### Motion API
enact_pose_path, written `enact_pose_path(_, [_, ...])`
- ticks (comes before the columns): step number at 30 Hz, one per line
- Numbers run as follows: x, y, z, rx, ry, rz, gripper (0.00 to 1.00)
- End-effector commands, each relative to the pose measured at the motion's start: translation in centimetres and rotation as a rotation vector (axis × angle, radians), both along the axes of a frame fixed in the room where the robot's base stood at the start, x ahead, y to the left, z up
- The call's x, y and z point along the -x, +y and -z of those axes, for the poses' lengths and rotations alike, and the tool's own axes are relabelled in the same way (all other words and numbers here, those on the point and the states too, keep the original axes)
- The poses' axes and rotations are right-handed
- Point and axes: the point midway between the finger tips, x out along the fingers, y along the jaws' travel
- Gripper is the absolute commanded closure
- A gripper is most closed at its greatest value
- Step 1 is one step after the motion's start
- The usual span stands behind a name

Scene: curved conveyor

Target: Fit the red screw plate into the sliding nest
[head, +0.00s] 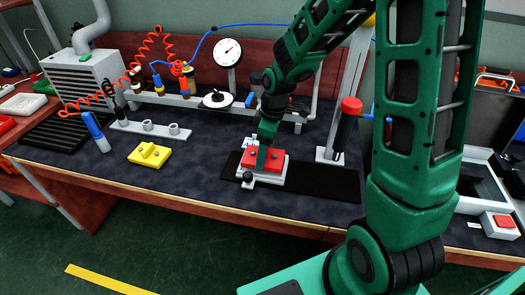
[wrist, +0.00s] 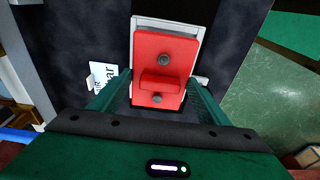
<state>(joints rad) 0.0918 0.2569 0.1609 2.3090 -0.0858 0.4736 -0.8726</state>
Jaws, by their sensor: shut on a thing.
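The red screw plate (head: 275,160) is a flat red block with a raised tab and two dark screws. In the wrist view the plate (wrist: 164,45) lies between my green fingers. My gripper (head: 263,156) is shut on the plate's tab (wrist: 160,85). The sliding nest (head: 262,179) is a pale block with a small knob at its front, on a black track. The plate is over the nest, roughly lined up with it. The pale nest (wrist: 139,24) shows around the plate's far edge. My fingers and the plate hide the nest's inside, so I cannot tell how deep the plate sits.
A yellow plate (head: 149,154) with a tab lies on the dark mat to the left. A press with a red-topped handle (head: 350,106) stands right of the nest. A dial gauge (head: 228,51) is behind. A white label (wrist: 102,77) lies beside the track. The front mat is clear.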

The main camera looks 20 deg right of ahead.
Motion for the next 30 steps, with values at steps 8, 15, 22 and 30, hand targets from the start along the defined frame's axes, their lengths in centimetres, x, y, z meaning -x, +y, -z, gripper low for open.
enact_pose_path(8, [-0.02,-0.01,-0.02,0.001,-0.001,0.0,0.63])
enact_pose_path(15, [-0.01,-0.02,-0.02,0.0,0.0,0.0,0.63])
enact_pose_path(22, [-0.01,-0.04,0.19,0.0,0.0,0.0,0.63])
enact_pose_path(30, [0.0,-0.03,0.76,0.0,0.0,0.0,0.63])
